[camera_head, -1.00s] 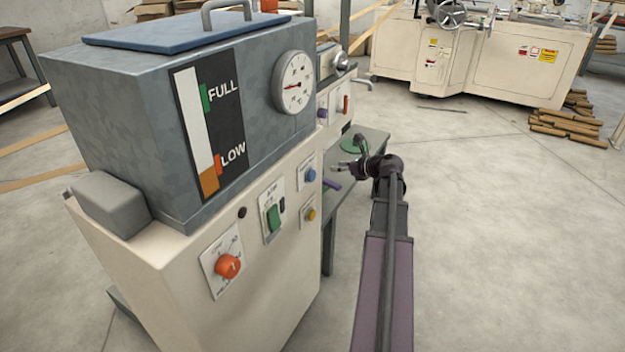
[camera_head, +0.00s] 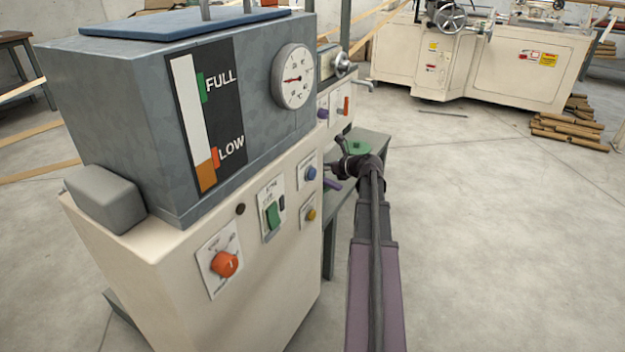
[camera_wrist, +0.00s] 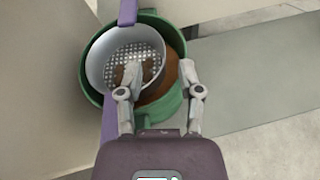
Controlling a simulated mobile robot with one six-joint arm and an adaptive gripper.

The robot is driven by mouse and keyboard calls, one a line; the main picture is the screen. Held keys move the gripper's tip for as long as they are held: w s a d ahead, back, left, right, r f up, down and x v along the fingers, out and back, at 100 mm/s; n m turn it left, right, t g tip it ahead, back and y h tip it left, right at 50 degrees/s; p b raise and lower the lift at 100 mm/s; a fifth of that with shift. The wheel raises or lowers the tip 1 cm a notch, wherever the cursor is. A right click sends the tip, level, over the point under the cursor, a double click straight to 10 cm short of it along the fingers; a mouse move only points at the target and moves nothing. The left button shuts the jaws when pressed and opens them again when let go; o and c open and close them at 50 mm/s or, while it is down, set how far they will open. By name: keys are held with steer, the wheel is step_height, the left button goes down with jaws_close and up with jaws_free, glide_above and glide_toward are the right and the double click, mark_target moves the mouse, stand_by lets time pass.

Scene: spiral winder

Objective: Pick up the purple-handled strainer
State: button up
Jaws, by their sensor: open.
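The strainer (camera_wrist: 103,60) is a pale grey bowl with a perforated bottom, sitting in the mouth of a green pot (camera_wrist: 172,118) with brown contents. A purple handle piece (camera_wrist: 127,12) shows at its top, and another purple piece (camera_wrist: 108,122) runs below, partly hidden by my gripper. My gripper (camera_wrist: 159,68) is open above the pot. Its left finger overlaps the strainer bowl in the wrist view and its right finger lies over the pot's right rim. Contact cannot be told. In the head view the purple handle (camera_head: 333,184) and green pot (camera_head: 361,149) show beside my gripper.
The pot stands on a grey table (camera_head: 376,140) behind the beige cabinet (camera_head: 265,260) with its grey tank (camera_head: 120,110) and gauge. This machine stands close on the arm's left. The floor on the right is clear up to stacked cardboard tubes (camera_head: 570,130).

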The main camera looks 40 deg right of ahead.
steer(key=shift+b+x, duration=1)
steer(key=shift+x, duration=1.25)
steer(key=shift+w+a, duration=0.15)
steer(key=shift+a, duration=0.15)
steer(key=shift+a+f, duration=0.1)
steer(key=shift+o, duration=0.9)
jaws_close()
